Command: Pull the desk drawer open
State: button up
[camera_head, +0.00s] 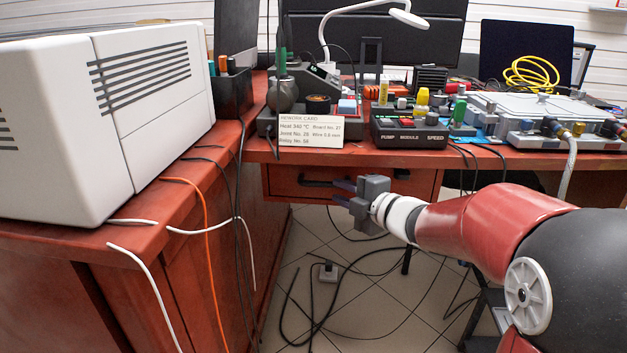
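The desk drawer (283,181) is a wide reddish-brown front under the desktop. It looks shut, though a small gap would be hard to see from here. Its dark bar handle (314,183) shows at the left of my gripper. My gripper (339,194) is in front of the drawer, at the right end of the handle. Its two fingers point left towards the drawer and stand apart, with nothing seen between them. The gripper body hides part of the drawer front. I cannot tell whether the fingers touch the handle.
The reddish desk (400,155) carries a rework card (311,131), a pump control box (410,133) and a coolant unit (545,115). A white machine (110,120) stands at left. Loose cables hang and lie on the tiled floor (310,270) below the drawer.

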aim_at(326, 185)
jog(key=x, duration=0.6)
jog(key=shift+w+a, duration=0.15)
jog(key=shift+w, duration=0.05)
grip_shut()
